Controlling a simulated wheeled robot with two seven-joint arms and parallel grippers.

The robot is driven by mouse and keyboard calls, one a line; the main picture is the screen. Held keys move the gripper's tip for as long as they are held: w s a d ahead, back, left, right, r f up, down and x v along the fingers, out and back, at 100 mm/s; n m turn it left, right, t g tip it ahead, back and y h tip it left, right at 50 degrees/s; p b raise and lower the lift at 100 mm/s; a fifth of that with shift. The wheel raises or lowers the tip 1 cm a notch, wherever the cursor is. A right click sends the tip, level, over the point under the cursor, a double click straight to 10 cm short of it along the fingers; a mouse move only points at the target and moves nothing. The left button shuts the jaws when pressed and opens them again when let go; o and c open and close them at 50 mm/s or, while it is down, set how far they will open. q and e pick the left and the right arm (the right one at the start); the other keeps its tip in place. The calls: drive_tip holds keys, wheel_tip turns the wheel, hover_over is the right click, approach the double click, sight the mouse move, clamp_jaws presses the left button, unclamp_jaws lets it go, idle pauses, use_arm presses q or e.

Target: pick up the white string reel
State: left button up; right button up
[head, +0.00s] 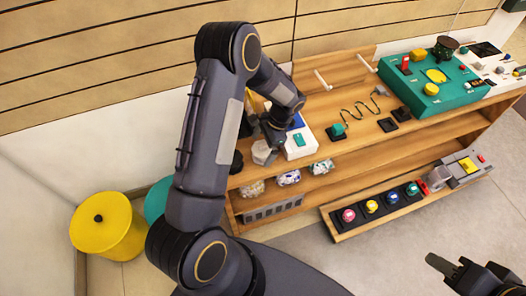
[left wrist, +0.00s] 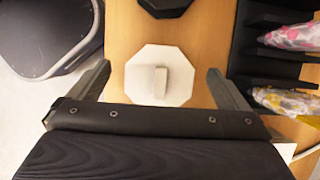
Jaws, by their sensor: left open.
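The white string reel is a white octagonal piece (left wrist: 136,78) with a raised pale block in its middle, on the wooden shelf top in the left wrist view. It also shows near the left end of the shelf unit in the head view (head: 262,153). My left gripper (left wrist: 158,70) is open, with one finger on each side of the reel and a gap to each. In the head view my left gripper (head: 274,136) is right by the reel and partly hides it. My right gripper (head: 446,262) is at the bottom right, away from the reel; its opening is unclear.
A black octagonal piece (left wrist: 165,6) lies just beyond the reel. Beside it are a white box with a teal part (head: 299,141) and a black rack with patterned packets (left wrist: 290,38). A yellow round bin (head: 107,228) stands left. A green board (head: 431,83) is farther right.

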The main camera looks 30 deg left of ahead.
use_arm(q)
drive_tip(key=c, duration=1.1)
drive_tip(key=shift+r, duration=0.15)
